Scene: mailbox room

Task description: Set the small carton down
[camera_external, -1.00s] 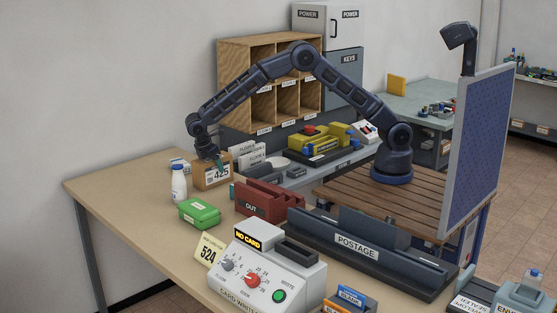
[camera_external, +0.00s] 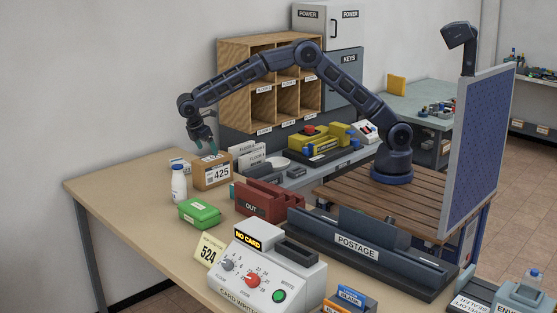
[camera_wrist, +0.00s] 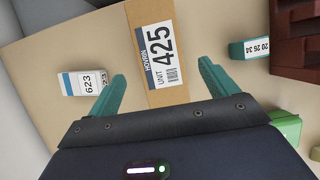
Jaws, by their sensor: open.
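The small brown carton (camera_external: 212,172) stands upright on the wooden table, its white label reading 425. In the wrist view the carton (camera_wrist: 146,15) lies between and beyond my fingers, label facing up in the picture. My gripper (camera_external: 204,148) is open and empty, with its teal fingers above the carton's top. In the wrist view my gripper (camera_wrist: 162,74) has its fingers spread on either side of the carton, with a gap on both sides.
A white bottle (camera_external: 179,185) and a green box (camera_external: 200,214) stand in front of the carton. A 623 box (camera_wrist: 82,84) and a teal-ended box (camera_wrist: 250,49) flank it. A dark red OUT tray (camera_external: 268,200) is to its right. The table's left side is clear.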

